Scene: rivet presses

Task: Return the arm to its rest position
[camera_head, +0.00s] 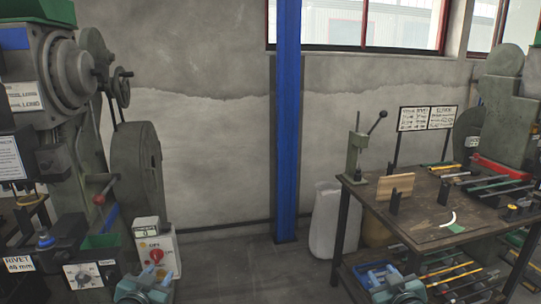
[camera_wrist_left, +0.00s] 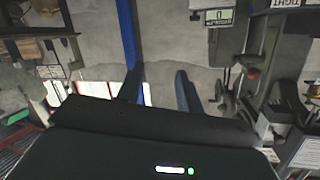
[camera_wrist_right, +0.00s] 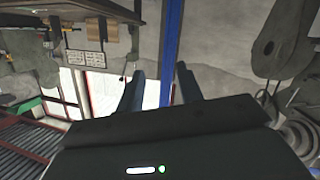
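My left gripper (camera_wrist_left: 160,72) shows in the left wrist view with its two fingers apart and only the wall and blue column behind them. My right gripper (camera_wrist_right: 160,70) shows in the right wrist view, also with its fingers apart and nothing between them. Both wrist views appear upside down. In the head view, parts of my left arm (camera_head: 145,290) and my right arm (camera_head: 400,290) show at the bottom edge, well apart from each other.
A large green-grey rivet press (camera_head: 65,85) with a control box (camera_head: 157,255) stands on the left. A workbench (camera_head: 425,210) with tools, a small hand press (camera_head: 358,155) and another machine (camera_head: 508,110) is on the right. A blue column (camera_head: 287,120) stands between; the floor before it is clear.

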